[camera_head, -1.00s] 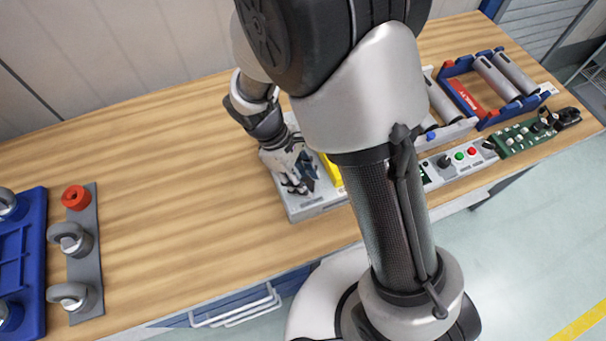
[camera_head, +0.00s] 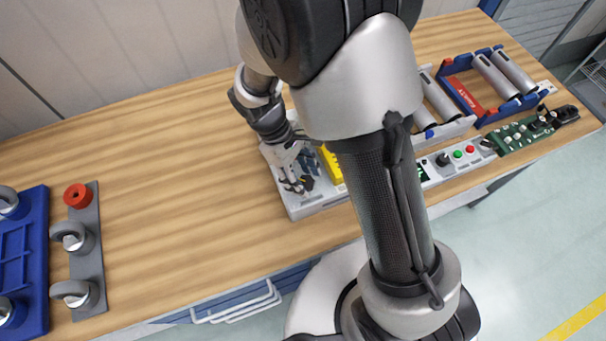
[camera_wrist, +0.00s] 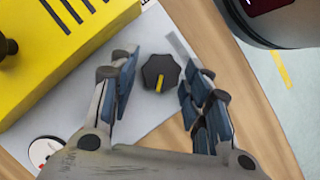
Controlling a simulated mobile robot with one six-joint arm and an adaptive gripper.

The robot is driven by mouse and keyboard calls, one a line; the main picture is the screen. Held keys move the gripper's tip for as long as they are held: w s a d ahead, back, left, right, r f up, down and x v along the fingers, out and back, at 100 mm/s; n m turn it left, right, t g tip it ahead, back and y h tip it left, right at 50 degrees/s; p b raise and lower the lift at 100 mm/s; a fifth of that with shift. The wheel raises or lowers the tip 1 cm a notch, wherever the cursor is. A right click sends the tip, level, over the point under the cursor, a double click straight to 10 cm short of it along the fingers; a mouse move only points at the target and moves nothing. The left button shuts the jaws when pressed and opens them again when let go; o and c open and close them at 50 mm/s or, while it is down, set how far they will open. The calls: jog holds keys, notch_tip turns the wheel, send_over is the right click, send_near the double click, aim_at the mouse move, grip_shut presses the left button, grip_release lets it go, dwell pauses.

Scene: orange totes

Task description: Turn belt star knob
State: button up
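The star knob (camera_wrist: 161,73) is dark with several lobes and a yellow pointer mark. It sits on a light grey panel (camera_wrist: 85,113) in the wrist view. My gripper (camera_wrist: 164,82) is open, with one blue-padded finger to the left of the knob and one to the right. Gaps show between the knob and both fingers, so it is not gripped. In the head view the knob (camera_head: 307,183) is a small dark shape beside my gripper (camera_head: 296,186), at the left end of the panel.
A yellow housing (camera_wrist: 60,50) stands on the panel left of the knob. A control strip with a green and a red button (camera_head: 463,154), a green circuit board (camera_head: 520,133) and a roller frame (camera_head: 490,85) lie to the right.

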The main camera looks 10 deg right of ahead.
jog(key=shift+o, duration=0.8)
jog(key=v, duration=1.2)
